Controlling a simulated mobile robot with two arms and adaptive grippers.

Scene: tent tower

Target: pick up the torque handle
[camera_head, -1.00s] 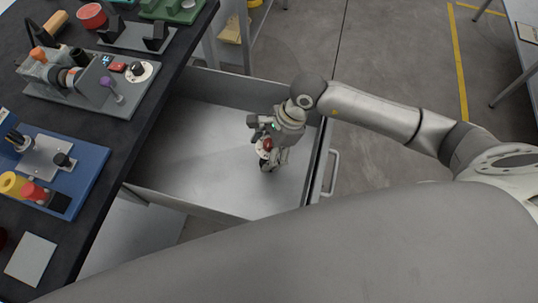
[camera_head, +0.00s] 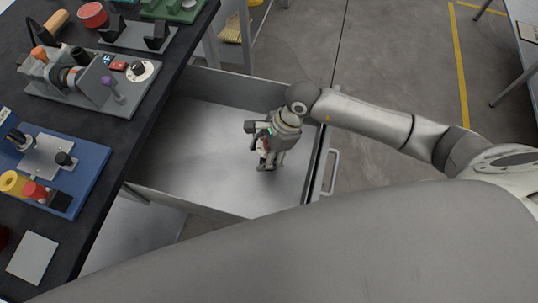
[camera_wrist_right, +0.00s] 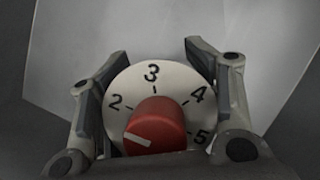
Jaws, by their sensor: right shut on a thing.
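The torque handle (camera_wrist_right: 155,124) fills the lower middle of the right wrist view. It has a round white dial numbered 2 to 5 and a red knob with a white pointer line. My right gripper (camera_head: 266,160) is low inside the open metal drawer and shut on the handle, with one finger on each side of the dial. In the head view only a small pale and red bit of the handle shows between the fingers; the rest is hidden. I cannot tell whether it touches the drawer floor. My left gripper is not in view.
The drawer (camera_head: 190,150) is otherwise empty, with raised walls around the gripper and a handle (camera_head: 331,172) on its outer side. The dark workbench (camera_head: 118,165) on the left holds a grey device (camera_head: 100,85), a blue tray (camera_head: 85,185) and other parts.

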